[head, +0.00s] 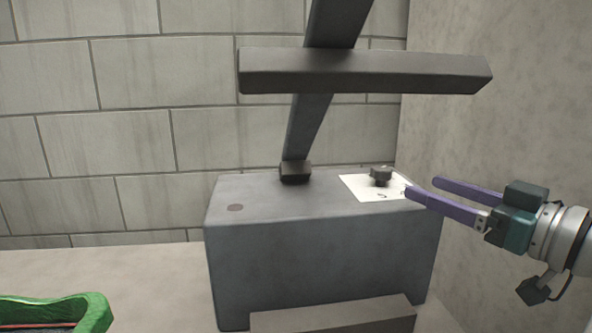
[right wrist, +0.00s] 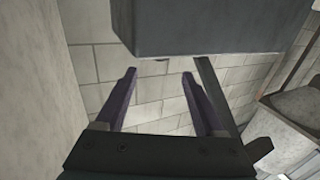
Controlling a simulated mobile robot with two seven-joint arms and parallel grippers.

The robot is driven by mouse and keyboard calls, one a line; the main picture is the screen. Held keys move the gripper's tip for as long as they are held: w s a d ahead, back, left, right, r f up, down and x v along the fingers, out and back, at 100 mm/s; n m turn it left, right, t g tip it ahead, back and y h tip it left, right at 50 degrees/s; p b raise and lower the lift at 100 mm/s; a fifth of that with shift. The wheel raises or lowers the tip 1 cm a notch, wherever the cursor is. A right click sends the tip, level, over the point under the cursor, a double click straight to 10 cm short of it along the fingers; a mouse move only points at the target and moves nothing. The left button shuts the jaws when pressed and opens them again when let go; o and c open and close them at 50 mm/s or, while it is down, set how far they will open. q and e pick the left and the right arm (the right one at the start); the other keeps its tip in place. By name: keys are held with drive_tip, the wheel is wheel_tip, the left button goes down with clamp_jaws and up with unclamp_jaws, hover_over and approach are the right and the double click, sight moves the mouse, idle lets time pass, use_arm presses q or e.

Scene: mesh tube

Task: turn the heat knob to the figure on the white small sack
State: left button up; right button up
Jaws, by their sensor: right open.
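The heat knob (head: 381,174) is a small dark grey knob on a white dial plate (head: 356,187) on top of a grey box-shaped machine (head: 310,255). A few dark marks show on the plate, too small to read. My right gripper (head: 422,187) has two purple fingers, apart and empty, just right of the knob and plate. Its fingers also show open in the right wrist view (right wrist: 159,73), with nothing between them. The knob does not show clearly in that view. The white small sack is not in view. My left gripper is not in view.
A dark slanted post (head: 308,125) with a horizontal bar (head: 360,75) rises over the machine. A green-rimmed container (head: 92,312) stands at the lower left on the pale surface (head: 120,275). A plain wall (head: 490,110) is close behind my right gripper.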

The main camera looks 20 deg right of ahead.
sight(390, 173)
drive_tip(key=w+b, duration=0.1)
drive_tip(key=w, duration=0.2)
drive_tip(key=w+a+b, duration=0.1)
drive_tip(key=w, duration=0.2)
drive_tip(key=shift+w+a, duration=0.1)
drive_tip(key=shift+a, duration=0.05)
drive_tip(key=shift+w+a, duration=0.15)
drive_tip(key=shift+w, duration=0.55)
clamp_jaws()
